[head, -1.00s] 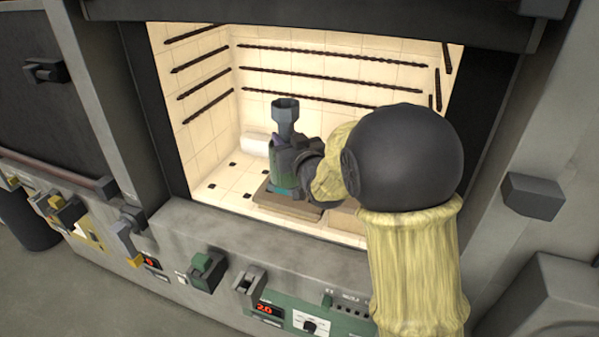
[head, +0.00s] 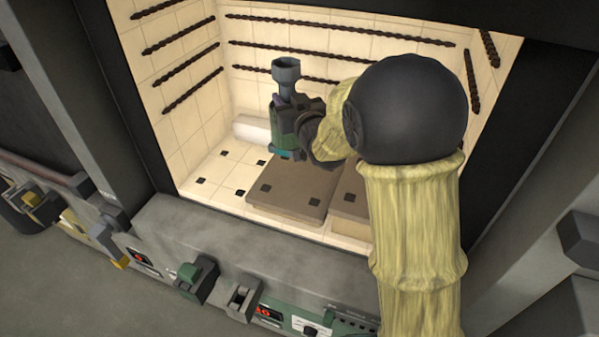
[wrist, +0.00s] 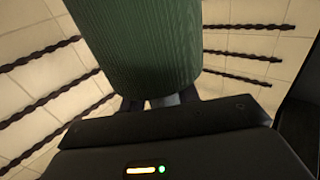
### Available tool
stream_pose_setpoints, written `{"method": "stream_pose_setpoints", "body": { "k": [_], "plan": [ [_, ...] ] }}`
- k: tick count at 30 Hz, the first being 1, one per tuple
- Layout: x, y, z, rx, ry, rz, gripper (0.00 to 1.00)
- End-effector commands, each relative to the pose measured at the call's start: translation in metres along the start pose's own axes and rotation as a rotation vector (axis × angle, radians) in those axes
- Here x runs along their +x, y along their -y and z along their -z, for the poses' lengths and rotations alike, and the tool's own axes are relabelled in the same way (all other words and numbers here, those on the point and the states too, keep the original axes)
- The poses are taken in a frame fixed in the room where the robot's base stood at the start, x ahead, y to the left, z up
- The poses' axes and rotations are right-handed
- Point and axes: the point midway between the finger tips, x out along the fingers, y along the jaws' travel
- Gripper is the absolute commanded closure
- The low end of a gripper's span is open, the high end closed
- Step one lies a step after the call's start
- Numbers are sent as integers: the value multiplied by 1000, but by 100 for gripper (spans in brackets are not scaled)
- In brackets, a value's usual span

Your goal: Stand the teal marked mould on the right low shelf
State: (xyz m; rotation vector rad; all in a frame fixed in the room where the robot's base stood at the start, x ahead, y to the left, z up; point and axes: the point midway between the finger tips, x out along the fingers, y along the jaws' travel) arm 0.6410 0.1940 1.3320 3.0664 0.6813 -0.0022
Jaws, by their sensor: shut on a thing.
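The mould (head: 283,122) is a dark green body with a grey funnel-like top and a teal band at its foot. It is upright in the kiln chamber, and in the wrist view its ribbed green side (wrist: 140,45) fills the top middle. My gripper (head: 296,128) is shut on its side; it also shows in the wrist view (wrist: 158,100). The mould's foot appears raised over the back of the left brown shelf (head: 292,192). The right shelf (head: 346,208) is beside that shelf, and my arm hides much of it.
A white block (head: 252,130) lies by the back left wall. Dark twisted heating rods (head: 340,49) line the walls. Tiled floor (head: 215,175) is bare left of the shelves. The grey front sill (head: 230,235) and dark top edge bound the opening.

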Motion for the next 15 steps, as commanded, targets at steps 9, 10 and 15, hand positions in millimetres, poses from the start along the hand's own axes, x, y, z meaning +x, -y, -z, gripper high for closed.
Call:
{"method": "stream_pose_setpoints", "body": {
  "k": [9,10,15],
  "plan": [
    [0,1,-2,0,-2,2,100],
    [1,1,-5,1,-1,2,100],
    [1,2,-30,0,3,3,100]
  ]
}}
